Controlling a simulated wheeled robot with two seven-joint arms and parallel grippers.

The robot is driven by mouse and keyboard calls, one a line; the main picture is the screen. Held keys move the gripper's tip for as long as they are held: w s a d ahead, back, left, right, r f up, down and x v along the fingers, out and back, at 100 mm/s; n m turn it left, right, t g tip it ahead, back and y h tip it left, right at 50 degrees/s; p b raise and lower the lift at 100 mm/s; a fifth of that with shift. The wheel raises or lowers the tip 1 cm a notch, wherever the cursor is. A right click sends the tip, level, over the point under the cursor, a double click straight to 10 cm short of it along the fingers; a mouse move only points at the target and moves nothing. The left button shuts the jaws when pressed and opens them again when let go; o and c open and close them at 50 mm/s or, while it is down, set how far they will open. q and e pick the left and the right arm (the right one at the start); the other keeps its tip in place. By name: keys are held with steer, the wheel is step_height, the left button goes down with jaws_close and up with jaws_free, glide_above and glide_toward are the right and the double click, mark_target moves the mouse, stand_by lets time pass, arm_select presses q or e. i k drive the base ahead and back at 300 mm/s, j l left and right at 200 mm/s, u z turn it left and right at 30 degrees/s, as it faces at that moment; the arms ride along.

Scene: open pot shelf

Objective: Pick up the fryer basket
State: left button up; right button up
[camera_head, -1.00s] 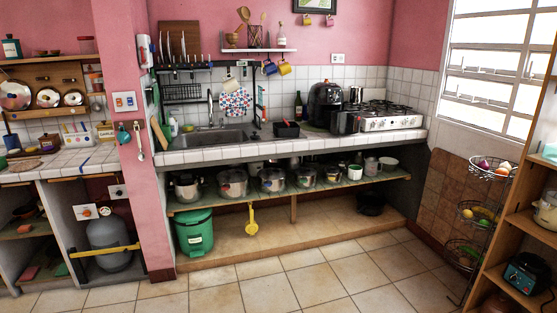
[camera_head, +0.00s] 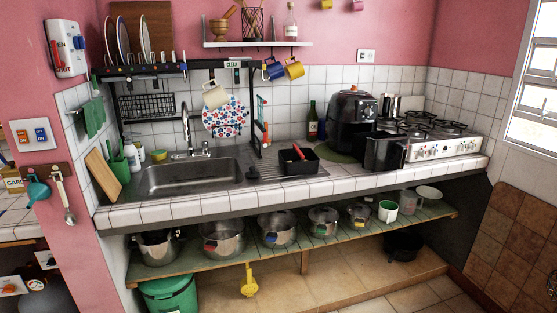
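A black air fryer (camera_head: 352,118) stands on the tiled counter, right of the sink and left of the stove. A dark box-shaped piece, which looks like the fryer basket (camera_head: 385,153), juts out at its front right, near the counter's front edge. I cannot tell whether it is still partly inside the fryer or apart from it. Neither of my grippers is in view.
A black tray (camera_head: 299,159) with a red item sits left of the fryer. A white gas stove (camera_head: 440,145) stands close on the right, and bottles (camera_head: 312,121) behind. Pots line the shelf (camera_head: 305,246) below. The counter's front edge (camera_head: 300,190) is clear.

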mark_target(296, 168)
steer(key=i+u, duration=0.1)
steer(key=i, duration=0.95)
steer(key=i+l+u, duration=0.1)
steer(key=i, duration=0.95)
steer(key=l, duration=0.15)
